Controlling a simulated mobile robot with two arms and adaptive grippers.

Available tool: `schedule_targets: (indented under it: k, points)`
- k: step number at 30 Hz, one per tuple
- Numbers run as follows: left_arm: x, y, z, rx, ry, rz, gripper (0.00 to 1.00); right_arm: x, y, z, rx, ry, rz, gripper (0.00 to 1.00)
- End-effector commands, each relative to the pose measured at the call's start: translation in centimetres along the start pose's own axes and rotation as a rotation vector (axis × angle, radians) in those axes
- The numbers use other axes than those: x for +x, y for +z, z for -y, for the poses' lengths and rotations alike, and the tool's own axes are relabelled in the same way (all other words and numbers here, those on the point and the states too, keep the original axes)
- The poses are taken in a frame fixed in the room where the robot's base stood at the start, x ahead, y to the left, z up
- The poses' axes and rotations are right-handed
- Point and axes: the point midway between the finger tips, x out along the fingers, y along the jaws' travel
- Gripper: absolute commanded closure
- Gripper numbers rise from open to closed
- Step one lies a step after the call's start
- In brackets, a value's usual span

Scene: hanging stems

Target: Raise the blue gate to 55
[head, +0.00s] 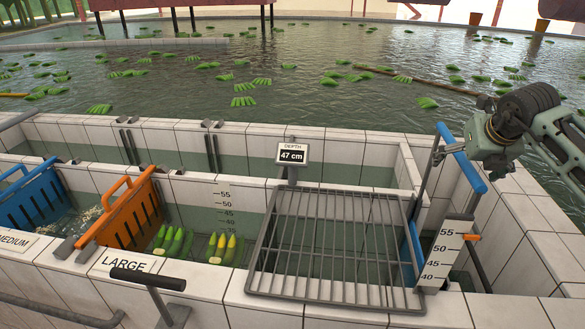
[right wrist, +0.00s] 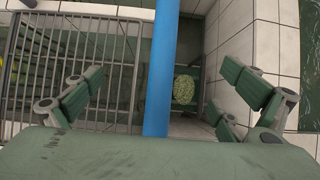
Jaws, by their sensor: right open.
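The blue gate shows as a blue panel (head: 411,252) low beside the metal grate, with a blue handle bar (head: 462,158) above it. A white scale plate (head: 441,256) marked 40 to 55 stands beside it. An orange pointer (head: 471,237) sits near the 55 label; its exact reading I cannot tell. A depth display (head: 291,155) reads 47 cm. My right gripper (head: 478,143) is at the handle bar. In the right wrist view, the open fingers are on either side of the blue bar (right wrist: 161,70), apart from it. My left gripper is not in view.
The metal grate (head: 333,243) covers the basin left of the gate. A dark T-handle (head: 148,279) rises in front. Tiled walls border the water.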

Motion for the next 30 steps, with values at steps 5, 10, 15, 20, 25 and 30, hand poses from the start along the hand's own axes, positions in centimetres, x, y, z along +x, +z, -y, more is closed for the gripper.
schedule_targets:
  k: [5, 10, 15, 20, 25, 30]
  points:
    - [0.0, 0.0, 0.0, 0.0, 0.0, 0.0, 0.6, 0.0, 0.0, 0.0, 0.0, 0.0, 0.0, 0.03]
    - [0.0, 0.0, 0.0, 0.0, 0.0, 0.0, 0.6, -0.1, 0.0, 0.0, 0.0, 0.0, 0.0, 0.03]
    - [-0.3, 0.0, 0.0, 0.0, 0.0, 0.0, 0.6, -1.4, 0.2, 0.0, 0.0, 0.001, 0.003, 0.03]
    - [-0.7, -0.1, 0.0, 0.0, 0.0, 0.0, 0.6, -3.0, 0.1, 0.0, -0.001, 0.001, 0.002, 0.03]
    - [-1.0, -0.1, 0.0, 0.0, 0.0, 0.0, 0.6, -4.7, 0.1, 0.0, 0.0, 0.001, 0.002, 0.03]
    - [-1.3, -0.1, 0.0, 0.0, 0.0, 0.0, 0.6, -6.5, 0.2, 0.0, -0.001, 0.0, 0.003, 0.03]
